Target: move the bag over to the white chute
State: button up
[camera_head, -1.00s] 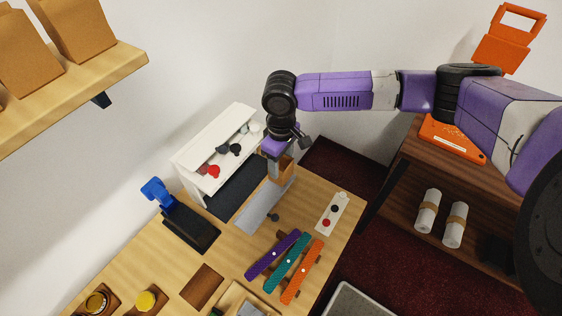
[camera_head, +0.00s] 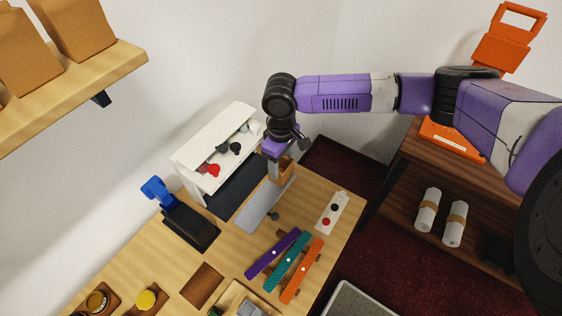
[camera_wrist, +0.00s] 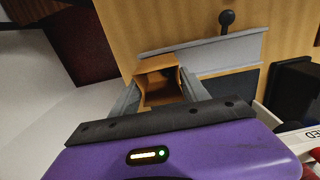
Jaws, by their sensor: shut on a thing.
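The bag is a small brown paper bag with an open top. It shows below my gripper (camera_head: 280,164) at the back right of the wooden counter (camera_head: 330,185). In the wrist view the bag (camera_wrist: 152,66) sits between the two grey fingers of my gripper (camera_wrist: 160,90), which is shut on it. I cannot tell whether its base touches the counter. A white, slope-topped unit (camera_head: 212,139) stands against the wall, left of the bag; it may be the white chute. Red, black and pale round pieces show in its front opening.
A grey plate (camera_head: 262,207) and a dark mat (camera_head: 235,188) lie near the bag. Purple (camera_head: 270,255), teal (camera_head: 285,265) and orange (camera_head: 302,273) strips lie in front. A blue-and-black device (camera_head: 190,228) stands left. A white panel with buttons (camera_head: 333,213) is at right.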

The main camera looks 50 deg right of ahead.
jog(key=shift+f, duration=0.2)
jog(key=o, duration=1.5)
jog(key=shift+r+b, duration=0.45)
jog(key=shift+r, duration=3.5)
jog(key=shift+s, duration=0.15)
